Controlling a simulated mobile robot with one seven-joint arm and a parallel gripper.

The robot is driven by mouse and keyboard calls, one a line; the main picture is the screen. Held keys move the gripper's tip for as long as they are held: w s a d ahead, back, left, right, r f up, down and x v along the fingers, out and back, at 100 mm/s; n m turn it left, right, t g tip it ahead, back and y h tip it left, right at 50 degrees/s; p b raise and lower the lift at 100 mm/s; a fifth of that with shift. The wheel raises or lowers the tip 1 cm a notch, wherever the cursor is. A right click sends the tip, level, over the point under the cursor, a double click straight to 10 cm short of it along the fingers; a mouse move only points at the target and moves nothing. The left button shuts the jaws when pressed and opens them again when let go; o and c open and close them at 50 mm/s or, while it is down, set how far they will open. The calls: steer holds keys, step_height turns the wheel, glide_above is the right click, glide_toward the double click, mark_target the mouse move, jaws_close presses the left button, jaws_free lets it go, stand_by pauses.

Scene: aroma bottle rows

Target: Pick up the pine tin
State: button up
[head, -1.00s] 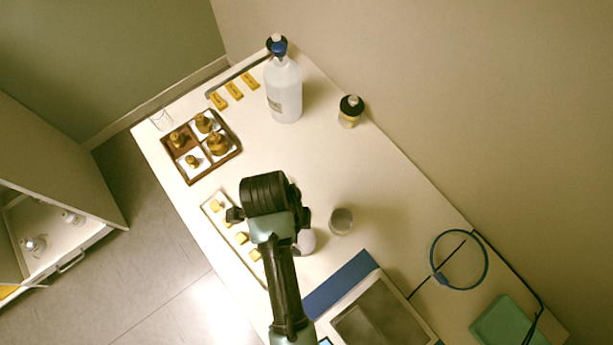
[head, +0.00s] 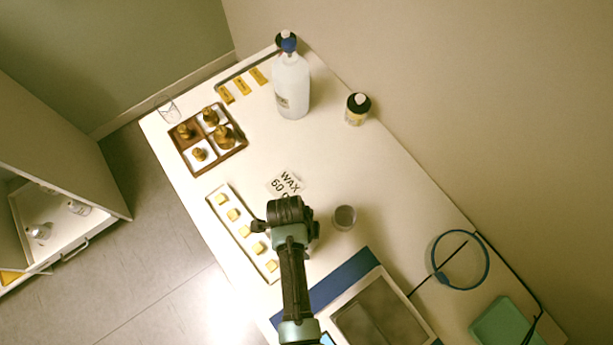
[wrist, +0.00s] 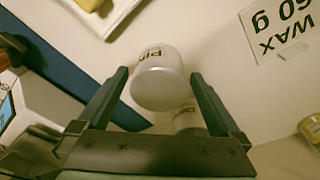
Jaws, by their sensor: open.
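The pine tin (wrist: 157,80) is a pale, round tin with a partly readable dark label starting "Pin", seen in the wrist view. It stands between the spread fingers of my gripper (wrist: 160,74), which is open, with a gap at the right finger. A second pale, lettered shape (wrist: 187,118) shows just below it, partly hidden. In the head view my gripper (head: 288,212) is over the table's middle and the tin is hidden beneath it.
A "WAX 60 g" card (head: 286,183) lies beyond my gripper. A small jar (head: 344,217) stands close on its right. A tray of yellow cubes (head: 213,198) lies to its left. A blue strip (head: 325,283) and a framed panel are nearer.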

steer(key=c, duration=1.3)
